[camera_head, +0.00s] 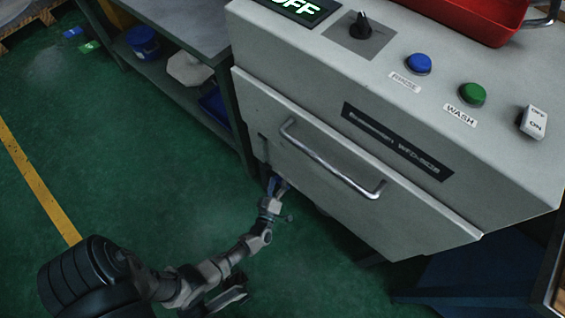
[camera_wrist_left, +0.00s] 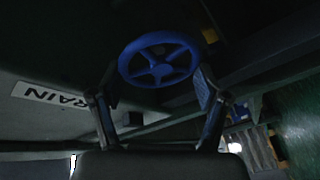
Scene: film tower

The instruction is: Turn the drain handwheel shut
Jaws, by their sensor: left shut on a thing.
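The blue spoked drain handwheel (camera_wrist_left: 160,68) shows in the left wrist view, under the machine, beside a label (camera_wrist_left: 48,97) of which "RAIN" can be read. My left gripper (camera_wrist_left: 156,88) has one finger on each side of the wheel's lower rim and is shut on it. In the head view my left gripper (camera_head: 278,188) reaches under the lower left edge of the grey machine (camera_head: 300,95), and the wheel there is mostly hidden or too small to tell. My right gripper is not in view.
The machine's front panel has a metal handle (camera_head: 330,165) above my left gripper. A workbench (camera_head: 190,25) with a lower shelf stands to the left, holding a blue tub (camera_head: 143,42).

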